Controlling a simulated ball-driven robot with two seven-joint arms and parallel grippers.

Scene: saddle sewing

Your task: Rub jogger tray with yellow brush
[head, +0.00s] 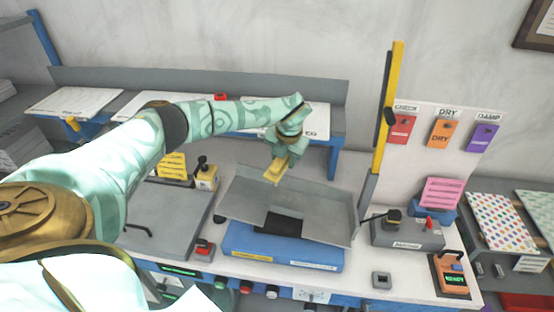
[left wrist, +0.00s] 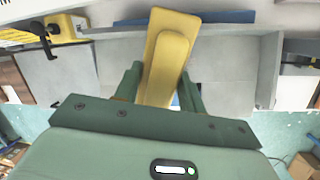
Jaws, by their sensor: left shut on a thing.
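The yellow brush (head: 276,171) is held in my left gripper (head: 289,156), which is shut on it. In the left wrist view the brush (left wrist: 166,62) sticks out between the two green fingers (left wrist: 160,90). The jogger tray (head: 325,210) is a grey metal tray with raised walls, tilted on a blue base (head: 260,246). In the head view the brush is over the tray's back left part; I cannot tell whether it touches. The tray also shows in the left wrist view (left wrist: 225,62). My right gripper is not in view.
A grey box with a lever (head: 408,233) and an orange device reading READY (head: 450,273) stand to the right. A grey flat machine (head: 165,220) lies to the left.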

